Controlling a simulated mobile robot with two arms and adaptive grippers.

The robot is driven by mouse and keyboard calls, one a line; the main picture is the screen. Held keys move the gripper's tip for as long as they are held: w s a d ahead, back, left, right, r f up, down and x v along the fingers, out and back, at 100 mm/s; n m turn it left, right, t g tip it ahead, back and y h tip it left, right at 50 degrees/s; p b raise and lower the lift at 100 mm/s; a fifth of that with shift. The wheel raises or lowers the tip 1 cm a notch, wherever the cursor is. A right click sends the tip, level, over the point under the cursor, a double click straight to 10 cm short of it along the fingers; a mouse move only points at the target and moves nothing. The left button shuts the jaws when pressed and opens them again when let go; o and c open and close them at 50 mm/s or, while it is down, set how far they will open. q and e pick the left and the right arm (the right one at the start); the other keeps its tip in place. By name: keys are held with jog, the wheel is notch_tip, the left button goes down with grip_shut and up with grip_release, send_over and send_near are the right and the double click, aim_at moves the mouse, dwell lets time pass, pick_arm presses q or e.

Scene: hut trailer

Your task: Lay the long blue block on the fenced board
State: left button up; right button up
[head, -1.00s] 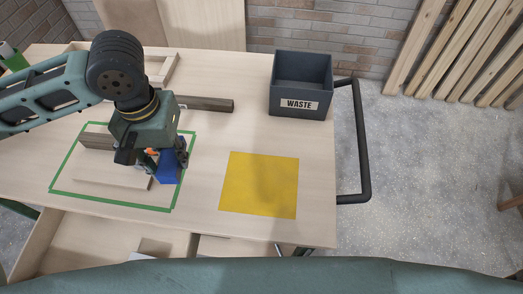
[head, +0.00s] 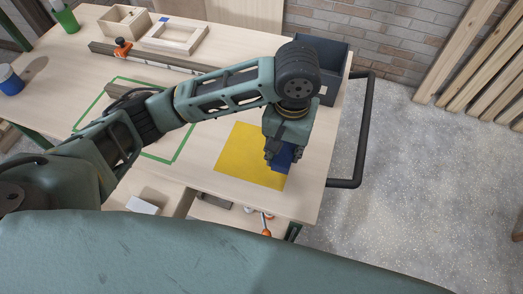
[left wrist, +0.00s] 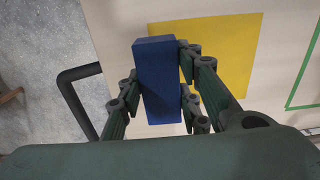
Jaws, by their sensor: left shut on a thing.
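The long blue block (head: 282,157) is in my left gripper (head: 277,150), over the right edge of the yellow square. The left wrist view shows the blue block (left wrist: 158,82) between the fingers of my left gripper (left wrist: 160,88), which are shut on its sides. I cannot tell whether the block touches the table. Inside the green outline (head: 178,155), a brown wooden strip (head: 118,90) shows; my arm hides most of the board there. A pale wooden frame (head: 178,38) with raised edges lies farther back. I cannot tell which is the fenced board. My right gripper is out of view.
The yellow square (head: 237,158) lies on the table; it also shows in the left wrist view (left wrist: 225,55). A dark waste bin (head: 325,52) stands at the back right. A black rail (head: 360,130) runs along the right end. A divided wooden box (head: 123,20) stands back left.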

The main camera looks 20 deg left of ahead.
pick_arm(q)
send_over(257, 155)
notch_tip(257, 155, down, 5)
jog(key=shift+f+p, duration=0.15)
jog(key=shift+p, duration=0.15)
jog(key=shift+f, duration=2.05)
jog(key=o, duration=1.3)
jog(key=shift+f, duration=0.1)
